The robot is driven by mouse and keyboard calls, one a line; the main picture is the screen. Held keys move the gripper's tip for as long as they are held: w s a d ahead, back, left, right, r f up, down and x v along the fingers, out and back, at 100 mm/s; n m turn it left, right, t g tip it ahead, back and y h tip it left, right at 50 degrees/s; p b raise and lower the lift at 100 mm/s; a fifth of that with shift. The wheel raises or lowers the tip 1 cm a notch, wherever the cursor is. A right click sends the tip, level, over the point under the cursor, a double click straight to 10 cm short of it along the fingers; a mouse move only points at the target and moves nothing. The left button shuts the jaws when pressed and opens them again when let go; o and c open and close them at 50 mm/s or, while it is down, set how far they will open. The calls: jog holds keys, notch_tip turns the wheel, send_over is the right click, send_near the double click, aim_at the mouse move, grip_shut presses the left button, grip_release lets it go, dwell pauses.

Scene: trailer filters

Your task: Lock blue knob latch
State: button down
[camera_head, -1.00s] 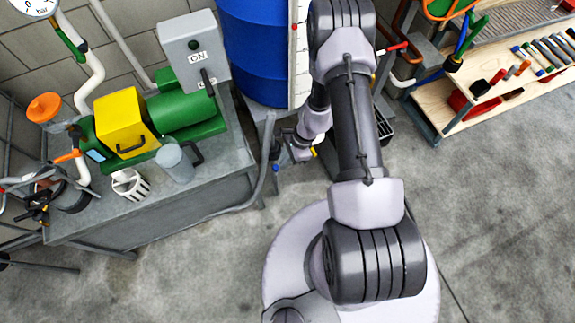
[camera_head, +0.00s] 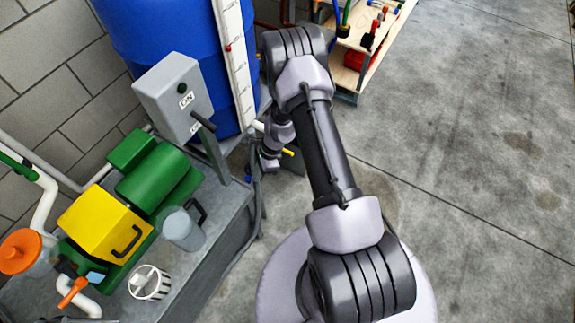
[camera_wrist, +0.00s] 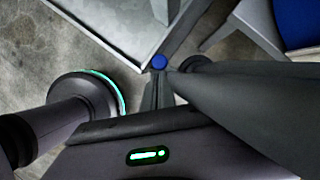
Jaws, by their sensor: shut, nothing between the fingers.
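A small round blue knob (camera_wrist: 159,62) shows in the wrist view, by the corner of a grey metal edge. I cannot tell what it is fixed to or which way it is turned. My gripper (camera_wrist: 158,78) is shut and empty, its dark fingertips right below the knob in the picture. They look very near it; I cannot tell whether they touch. In the head view my gripper (camera_head: 267,163) is small, low beside the bench end, and partly hidden by my arm. The knob is not clear there.
A grey switch box (camera_head: 172,95) and blue tank (camera_head: 165,30) stand behind. The floor (camera_head: 480,180) at right is open.

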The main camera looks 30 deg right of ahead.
jog(key=shift+w+a, duration=0.25)
jog(key=shift+w, duration=0.05)
dwell(0.5)
jog(key=s+d+r+p, duration=0.3)
jog(key=d+r+p, duration=0.1)
jog(key=d+r, duration=0.3)
notch_tip(320, 180, up, 2)
jog(key=shift+s+r, duration=0.15)
dwell(0.4)
